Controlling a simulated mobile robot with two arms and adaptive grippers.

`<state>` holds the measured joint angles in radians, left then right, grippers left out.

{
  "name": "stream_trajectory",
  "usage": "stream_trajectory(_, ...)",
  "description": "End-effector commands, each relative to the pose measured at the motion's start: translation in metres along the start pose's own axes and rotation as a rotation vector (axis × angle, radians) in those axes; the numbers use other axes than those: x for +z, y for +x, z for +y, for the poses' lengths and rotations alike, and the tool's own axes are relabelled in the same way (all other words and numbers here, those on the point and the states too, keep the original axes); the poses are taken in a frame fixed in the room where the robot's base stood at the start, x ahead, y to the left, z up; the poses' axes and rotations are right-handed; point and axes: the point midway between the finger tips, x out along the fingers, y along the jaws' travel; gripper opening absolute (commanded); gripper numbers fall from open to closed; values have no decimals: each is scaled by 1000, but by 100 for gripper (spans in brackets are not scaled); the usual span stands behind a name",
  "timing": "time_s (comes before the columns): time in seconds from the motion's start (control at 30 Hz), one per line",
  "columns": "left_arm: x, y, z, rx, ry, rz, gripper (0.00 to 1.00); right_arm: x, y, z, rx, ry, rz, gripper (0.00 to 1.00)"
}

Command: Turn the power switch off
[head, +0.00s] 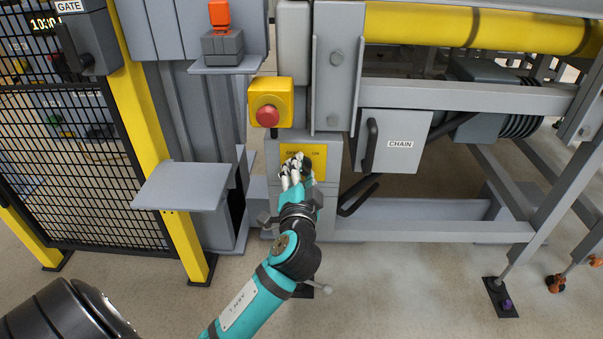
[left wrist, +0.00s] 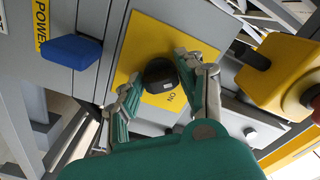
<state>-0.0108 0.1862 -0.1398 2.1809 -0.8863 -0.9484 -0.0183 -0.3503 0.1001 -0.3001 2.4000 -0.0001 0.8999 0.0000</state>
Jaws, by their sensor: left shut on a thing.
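The power switch is a black rotary knob (left wrist: 160,75) on a yellow plate (left wrist: 140,48). In the left wrist view a small pale mark on the knob lies on the side near the word ON. My left gripper (head: 297,168) reaches the plate (head: 290,150) in the head view and mostly hides the knob there. In the left wrist view the fingers (left wrist: 158,85) are closed on both sides of the knob. My right gripper is in neither view.
A yellow box with a red push button (head: 268,115) sits just above the plate. A grey CHAIN box (head: 394,140) with a black handle is to the right. A grey shelf (head: 183,186) juts out at left, beside the yellow-framed mesh gate (head: 85,150).

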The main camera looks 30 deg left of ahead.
Motion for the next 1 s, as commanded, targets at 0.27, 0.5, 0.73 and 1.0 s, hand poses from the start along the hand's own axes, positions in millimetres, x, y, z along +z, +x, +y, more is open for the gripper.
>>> stream_trajectory(0.27, 1, -1, 2, 5, -88, -4, 6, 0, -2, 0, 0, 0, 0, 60)
stream_trajectory(0.5, 1, -1, 2, 4, -105, -3, 6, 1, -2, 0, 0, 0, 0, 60)
stream_trajectory(0.73, 1, -1, 2, 5, -106, -4, 6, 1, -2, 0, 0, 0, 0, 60)
stream_trajectory(1.0, 1, 0, 2, 3, -104, -2, 60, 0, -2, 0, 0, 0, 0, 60)
